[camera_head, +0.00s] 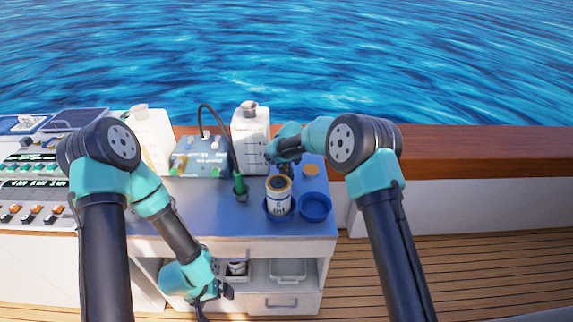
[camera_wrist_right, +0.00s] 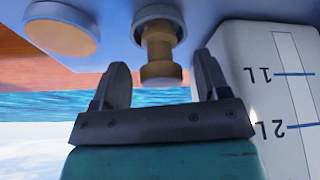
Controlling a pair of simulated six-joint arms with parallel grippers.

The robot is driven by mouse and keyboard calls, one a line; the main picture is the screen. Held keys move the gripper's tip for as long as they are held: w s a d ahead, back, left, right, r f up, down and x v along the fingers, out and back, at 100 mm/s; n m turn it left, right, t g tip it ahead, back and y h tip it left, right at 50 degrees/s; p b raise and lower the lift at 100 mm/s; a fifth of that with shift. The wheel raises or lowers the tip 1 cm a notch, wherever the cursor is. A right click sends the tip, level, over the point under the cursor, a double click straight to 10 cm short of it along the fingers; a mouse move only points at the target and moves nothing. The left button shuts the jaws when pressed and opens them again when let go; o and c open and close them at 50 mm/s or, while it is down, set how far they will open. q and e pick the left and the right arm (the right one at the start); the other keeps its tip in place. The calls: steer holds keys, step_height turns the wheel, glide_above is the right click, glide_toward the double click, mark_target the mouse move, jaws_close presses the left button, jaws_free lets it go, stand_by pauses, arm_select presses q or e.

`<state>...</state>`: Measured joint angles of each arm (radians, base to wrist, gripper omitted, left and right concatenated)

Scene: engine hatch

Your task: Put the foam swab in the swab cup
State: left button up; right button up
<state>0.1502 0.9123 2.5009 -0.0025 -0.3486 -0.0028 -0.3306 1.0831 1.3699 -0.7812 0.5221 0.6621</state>
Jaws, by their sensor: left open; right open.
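A tan, stepped knob-like piece (camera_wrist_right: 160,55) stands in a grey round collar on the blue top; I cannot tell surely whether it is the foam swab. My right gripper (camera_wrist_right: 155,90) is open, its fingers to either side of the upper end of this piece and apart from it. The right gripper also shows over the blue top in the head view (camera_head: 278,153), where it hides the piece. An open blue round cup (camera_head: 315,208) stands at the right front; I cannot tell whether it is the swab cup. My left gripper (camera_head: 212,297) is open and empty, low before the cabinet.
A labelled can (camera_head: 279,197) stands in a blue holder beside the blue cup. A tan disc (camera_head: 310,170) lies behind them. A white graduated bottle (camera_head: 250,140) stands close to my right gripper. A green-handled probe (camera_head: 239,185) hangs on a cable from a grey box (camera_head: 200,157).

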steer(key=a+v, duration=0.1)
steer(key=v, duration=0.9)
steer(key=shift+s+d+r, duration=0.2)
steer(key=shift+d+r, duration=0.15)
steer(key=shift+d, duration=0.1)
